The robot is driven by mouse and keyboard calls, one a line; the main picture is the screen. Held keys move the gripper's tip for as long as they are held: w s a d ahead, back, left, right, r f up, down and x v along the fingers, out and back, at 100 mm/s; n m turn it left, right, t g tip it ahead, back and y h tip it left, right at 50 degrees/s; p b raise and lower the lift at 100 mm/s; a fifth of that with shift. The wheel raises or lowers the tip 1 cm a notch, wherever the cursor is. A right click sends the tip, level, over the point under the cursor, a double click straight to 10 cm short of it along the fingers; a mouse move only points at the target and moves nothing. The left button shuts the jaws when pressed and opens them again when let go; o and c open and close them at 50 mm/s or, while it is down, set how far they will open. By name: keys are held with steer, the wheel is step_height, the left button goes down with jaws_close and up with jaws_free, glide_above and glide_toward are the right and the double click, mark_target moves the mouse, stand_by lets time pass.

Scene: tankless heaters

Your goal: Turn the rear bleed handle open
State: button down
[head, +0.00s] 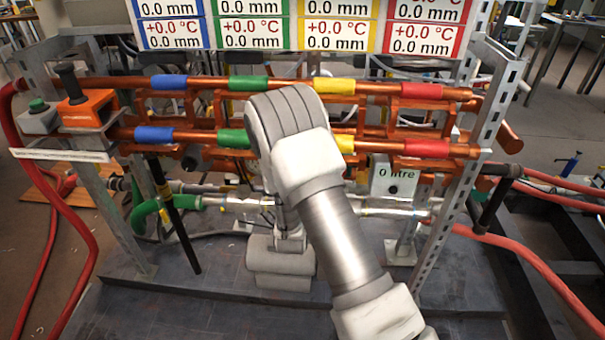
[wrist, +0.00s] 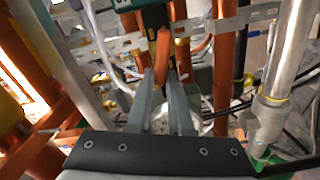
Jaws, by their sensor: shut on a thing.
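In the wrist view my gripper (wrist: 162,78) has its two grey fingers closed around an orange handle (wrist: 164,57). The handle stands upright between the fingertips, in front of a dark, yellow-marked part. I take it for the rear bleed handle; its lower end and its valve body are hard to make out. In the head view my arm bends over in front of the copper pipes, and my wrist hangs low at the middle. The fingertips and the handle are hidden there.
Copper pipes with coloured bands (head: 335,85) cross the rack, under several display panels (head: 254,30). A white box marked "0 litre" (head: 394,183) hangs to the right of my arm. A silver pipe (wrist: 288,65) stands right of the fingers. Red hoses (head: 530,262) run at both sides.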

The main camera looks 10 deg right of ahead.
steer(key=shift+f+n, duration=0.25)
steer(key=shift+n, duration=0.85)
steer(key=c, duration=0.8)
jaws_free()
steer(key=p+v, duration=0.1)
steer(key=v, duration=1.6)
steer(key=shift+s+a+p, duration=0.15)
steer(key=shift+s+p, duration=0.1)
steer(key=shift+p, duration=0.15)
